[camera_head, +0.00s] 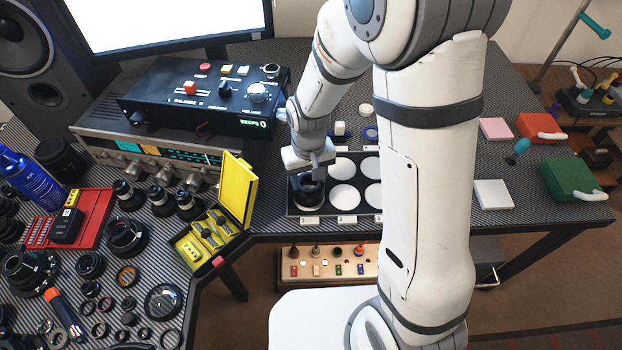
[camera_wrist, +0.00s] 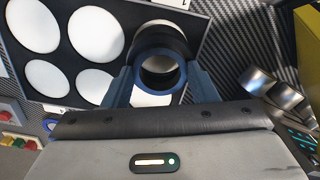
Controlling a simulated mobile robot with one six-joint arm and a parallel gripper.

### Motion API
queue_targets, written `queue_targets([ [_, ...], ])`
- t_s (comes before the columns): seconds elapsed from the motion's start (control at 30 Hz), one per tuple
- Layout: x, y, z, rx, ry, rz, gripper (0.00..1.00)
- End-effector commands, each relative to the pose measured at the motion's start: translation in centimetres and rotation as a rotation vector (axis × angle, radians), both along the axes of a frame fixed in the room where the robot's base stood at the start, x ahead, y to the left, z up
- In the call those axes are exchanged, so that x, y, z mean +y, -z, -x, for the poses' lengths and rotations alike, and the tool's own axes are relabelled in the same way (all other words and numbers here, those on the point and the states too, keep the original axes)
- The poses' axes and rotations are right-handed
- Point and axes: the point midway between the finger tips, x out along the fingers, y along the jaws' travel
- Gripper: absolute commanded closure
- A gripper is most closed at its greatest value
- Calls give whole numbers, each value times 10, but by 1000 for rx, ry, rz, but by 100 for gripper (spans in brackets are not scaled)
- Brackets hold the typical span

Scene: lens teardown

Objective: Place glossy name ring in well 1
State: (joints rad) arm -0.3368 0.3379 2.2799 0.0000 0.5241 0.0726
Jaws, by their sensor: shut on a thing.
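My gripper (camera_head: 311,176) reaches down over the front left of the dark tray (camera_head: 327,208). It is shut on a black ring, the name ring (camera_head: 308,194), which sits at the front-left well, behind a small label that seems to read 1. In the wrist view my gripper's blue fingers (camera_wrist: 160,88) clasp the ring (camera_wrist: 160,42) from both sides. A white well floor shows through and beyond the ring. I cannot tell whether the ring touches the floor. The tray (camera_wrist: 67,57) has several other round white wells, which look empty.
A yellow open case (camera_head: 238,190) stands left of the tray, and a black control box (camera_head: 190,95) is behind it. Lens parts and a red tray (camera_head: 93,203) crowd the left bench. White (camera_head: 493,194) and pink pads (camera_head: 495,129) lie to the right.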

Motion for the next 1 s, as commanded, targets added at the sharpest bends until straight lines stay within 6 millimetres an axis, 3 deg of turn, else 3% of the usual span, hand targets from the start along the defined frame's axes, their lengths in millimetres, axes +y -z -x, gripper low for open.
queue_targets([
  [0.1,0,13,0,1,1,0,84],
  [0.47,-1,17,0,0,1,0,84],
  [0.5,-1,17,0,0,2,0,46],
  [0.77,-1,16,0,0,2,0,26],
  [1.0,-1,15,-1,0,3,0,26],
])
